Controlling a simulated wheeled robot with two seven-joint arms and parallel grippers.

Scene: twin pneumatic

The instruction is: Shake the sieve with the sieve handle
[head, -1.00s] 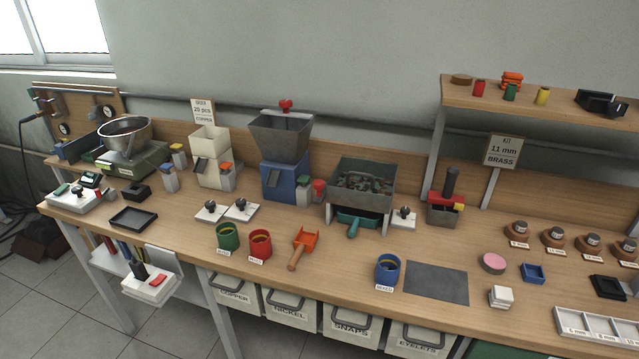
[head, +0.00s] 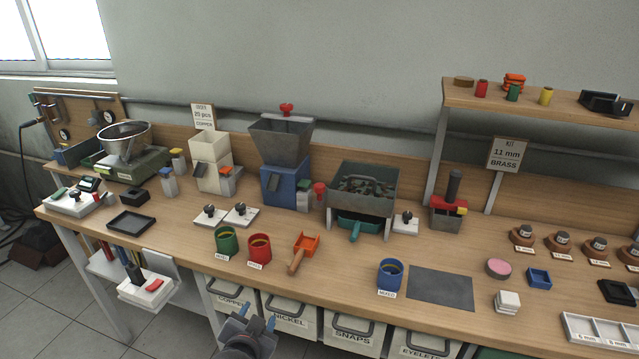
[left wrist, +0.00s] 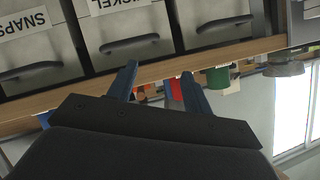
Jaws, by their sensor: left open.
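The sieve is a grey metal box (head: 376,206) on legs in the middle of the bench, with dark pieces in its top. A teal tray sits under it, and a teal handle (head: 355,231) sticks out toward the front edge. My left gripper (head: 257,317) is at the bottom of the head view, in front of the bench and below its top, well short of the handle. Its blue fingers are apart with nothing between them; they also show in the left wrist view (left wrist: 160,80). The sieve cannot be made out there. My right gripper is not in view.
Green (head: 229,240), red (head: 260,248) and blue (head: 390,274) cups and an orange scoop (head: 305,245) stand near the front edge. Labelled bins (head: 293,318) hang below. A blue hopper (head: 285,185) is left of the sieve. A grey mat (head: 440,288) lies bare at the front.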

